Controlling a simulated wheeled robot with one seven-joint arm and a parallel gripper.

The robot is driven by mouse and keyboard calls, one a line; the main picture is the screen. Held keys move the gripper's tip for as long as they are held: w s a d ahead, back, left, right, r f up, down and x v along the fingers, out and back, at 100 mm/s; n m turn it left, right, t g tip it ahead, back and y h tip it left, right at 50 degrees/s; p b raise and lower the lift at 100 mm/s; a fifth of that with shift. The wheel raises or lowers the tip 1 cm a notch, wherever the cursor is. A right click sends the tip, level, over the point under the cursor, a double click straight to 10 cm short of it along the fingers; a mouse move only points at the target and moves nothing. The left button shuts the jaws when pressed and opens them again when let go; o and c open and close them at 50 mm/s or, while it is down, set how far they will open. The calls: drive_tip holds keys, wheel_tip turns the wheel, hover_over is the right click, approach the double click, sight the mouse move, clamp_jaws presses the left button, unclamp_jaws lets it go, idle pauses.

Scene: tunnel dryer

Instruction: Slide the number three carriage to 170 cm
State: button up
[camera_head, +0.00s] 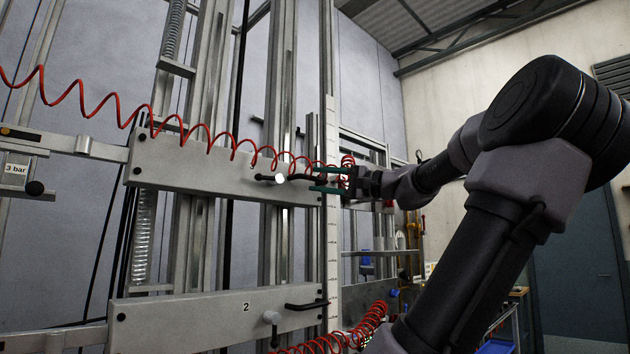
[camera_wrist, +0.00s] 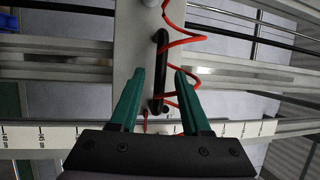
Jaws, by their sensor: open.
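The upper carriage (camera_head: 190,165) is a grey plate on vertical rails; no number is readable on it, and the red coiled hose crosses its front. My gripper (camera_head: 310,180) has green fingers, open at the right end of this handle. In the wrist view, the black handle (camera_wrist: 162,50) lies lengthwise between the open fingers (camera_wrist: 158,75), with a gap on either side. The lower carriage (camera_head: 180,322) is marked 2 and has its own black handle (camera_head: 307,305).
The red coiled hose (camera_head: 80,95) hangs across the upper carriage and passes near the fingers. A 3 bar label (camera_head: 15,169) is at left.

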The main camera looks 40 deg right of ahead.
drive_tip(key=shift+x, duration=0.9)
clamp_jaws()
idle(0.8)
